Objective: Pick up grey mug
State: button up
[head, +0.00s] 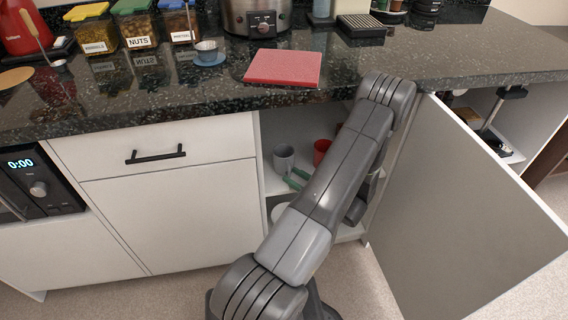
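The grey mug (284,158) stands upright on a shelf inside the open base cabinet, near its left side. My arm crosses in front of the cabinet opening, to the right of the mug. It bends at the counter edge, and its far part is mostly hidden behind the nearer link. My gripper's fingers do not show, so I cannot see what they hold or how far they are from the mug.
A red mug (321,150) stands right of the grey one, partly hidden by my arm. The open cabinet door (460,220) stands at the right. The countertop (200,98) overhangs the opening and holds a red board (284,67).

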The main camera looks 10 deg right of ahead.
grip_shut()
